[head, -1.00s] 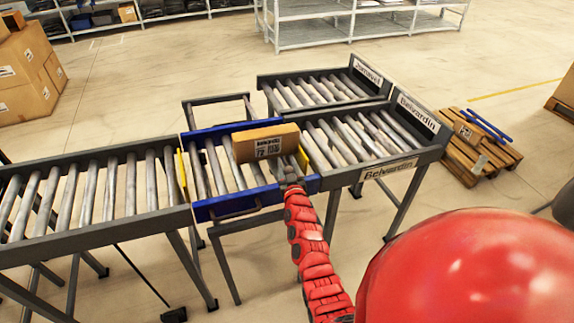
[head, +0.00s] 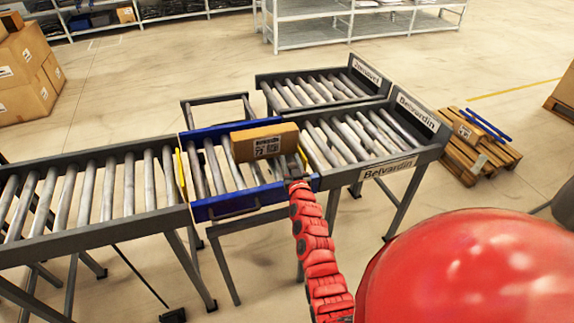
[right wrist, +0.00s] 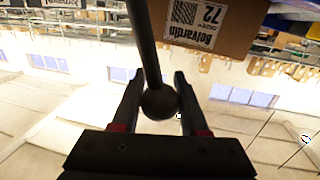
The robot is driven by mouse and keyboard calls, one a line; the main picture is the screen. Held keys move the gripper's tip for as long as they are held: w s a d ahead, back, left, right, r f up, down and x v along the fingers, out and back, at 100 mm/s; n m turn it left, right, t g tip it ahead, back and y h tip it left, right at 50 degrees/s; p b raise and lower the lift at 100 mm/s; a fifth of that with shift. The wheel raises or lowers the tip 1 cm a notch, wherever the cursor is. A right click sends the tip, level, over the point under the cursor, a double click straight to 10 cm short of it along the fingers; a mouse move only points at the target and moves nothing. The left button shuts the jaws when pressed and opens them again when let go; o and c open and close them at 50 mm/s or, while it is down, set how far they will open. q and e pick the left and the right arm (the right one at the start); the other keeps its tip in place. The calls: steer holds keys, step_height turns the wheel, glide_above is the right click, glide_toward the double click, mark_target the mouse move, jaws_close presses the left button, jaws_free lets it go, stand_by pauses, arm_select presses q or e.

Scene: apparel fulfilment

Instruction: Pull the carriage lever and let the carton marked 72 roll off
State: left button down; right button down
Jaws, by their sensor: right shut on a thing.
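The carton marked 72 (head: 250,146) sits on the rollers of the blue carriage (head: 222,208), towards its right end. In the right wrist view its label reads Belvardin and 72, upside down (right wrist: 205,15). My right gripper (head: 293,183) is at the carriage's front right corner. In the right wrist view my right gripper (right wrist: 160,104) is shut on the dark ball knob of the carriage lever (right wrist: 147,50), a finger on each side. The lever is mostly hidden in the head view. My left gripper is not in view.
A roller conveyor (head: 90,245) adjoins the carriage on the left. On the right are the Belvardin lane (head: 365,172), in line with the carriage, and another lane (head: 262,92) behind it. A pallet (head: 470,170) stands farther right. A red rounded shape fills the lower right.

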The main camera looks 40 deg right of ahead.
steer(key=shift+s+d+f+m+g+y+b, duration=0.15)
steer(key=shift+s+d+f+m+y+b, duration=0.25)
steer(key=shift+d+m+b, duration=1.35)
steer(key=shift+s+d+f+m+g+y+b, duration=0.3)
steer(key=shift+s+d+m+b, duration=0.35)
steer(key=shift+d+m+b, duration=1.1)
steer(key=shift+s+d+f+m+g+y+b, duration=0.1)
steer(key=shift+s+d+f+m+b, duration=0.65)
steer(key=shift+d+b, duration=1.75)
steer(key=shift+w+d+r+m+p, duration=0.2)
steer(key=shift+d+r+m+p, duration=0.1)
steer(key=shift+d+p, duration=0.15)
steer(key=shift+c, duration=2.2)
jaws_free()
steer(key=shift+s, duration=0.1)
steer(key=b+v, duration=0.2)
steer(key=v, duration=1.5)
steer(key=shift+s, duration=0.15)
